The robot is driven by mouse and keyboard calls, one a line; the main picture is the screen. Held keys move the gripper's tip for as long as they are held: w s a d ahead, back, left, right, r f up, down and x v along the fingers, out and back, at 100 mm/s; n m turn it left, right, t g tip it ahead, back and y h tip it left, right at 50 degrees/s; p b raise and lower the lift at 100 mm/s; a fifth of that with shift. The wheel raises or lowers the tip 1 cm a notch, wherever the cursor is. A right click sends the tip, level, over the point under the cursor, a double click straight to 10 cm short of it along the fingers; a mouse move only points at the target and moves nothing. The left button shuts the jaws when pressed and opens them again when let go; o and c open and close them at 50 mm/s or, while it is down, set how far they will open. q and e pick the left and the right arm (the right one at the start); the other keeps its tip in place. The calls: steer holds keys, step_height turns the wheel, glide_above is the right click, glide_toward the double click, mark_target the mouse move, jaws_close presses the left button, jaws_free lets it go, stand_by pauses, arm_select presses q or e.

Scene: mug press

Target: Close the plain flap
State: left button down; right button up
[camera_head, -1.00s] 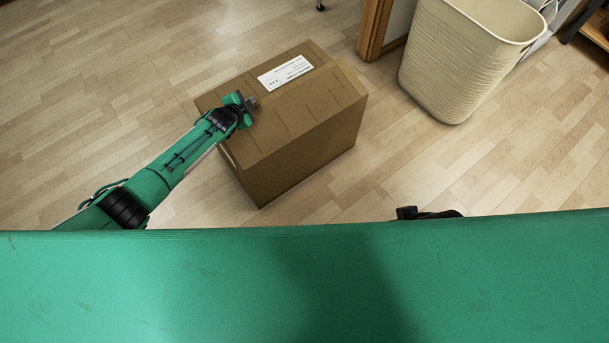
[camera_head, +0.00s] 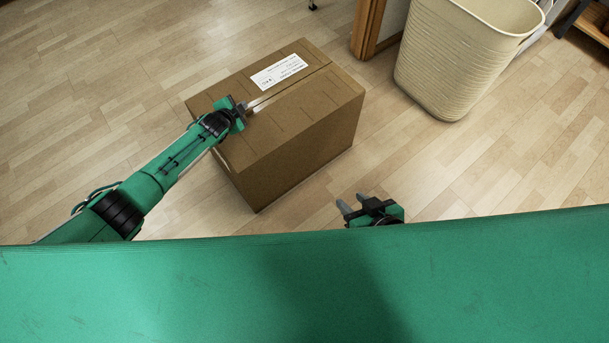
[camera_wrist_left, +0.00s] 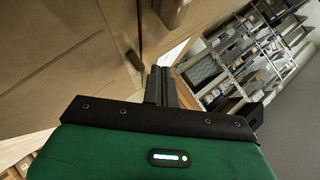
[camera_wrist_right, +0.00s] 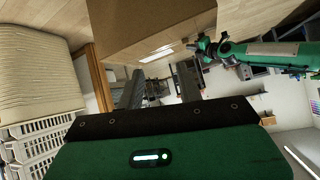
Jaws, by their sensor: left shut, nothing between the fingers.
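A brown cardboard box (camera_head: 305,150) stands on the floor. Its far flap carries a white label (camera_head: 278,72); its near, plain flap (camera_head: 290,117) lies about level with it, and a narrow seam shows between them. My left gripper (camera_head: 243,106) is shut and empty at the left end of that seam, touching or just above the top; contact is unclear. In the left wrist view its closed fingers (camera_wrist_left: 161,86) are beside brown cardboard (camera_wrist_left: 60,60). My right gripper (camera_head: 347,206) is open and empty, right of the box's near side. Its spread fingers (camera_wrist_right: 161,88) show in the right wrist view.
A tall cream basket (camera_head: 450,60) stands right of the box, near a wooden door frame (camera_head: 375,30). Wooden floor (camera_head: 100,80) lies free to the left and between box and basket. Shelves (camera_wrist_left: 240,55) show in the left wrist view.

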arm_select(q)
steer(key=shift+r, duration=0.1)
stand_by(0.6)
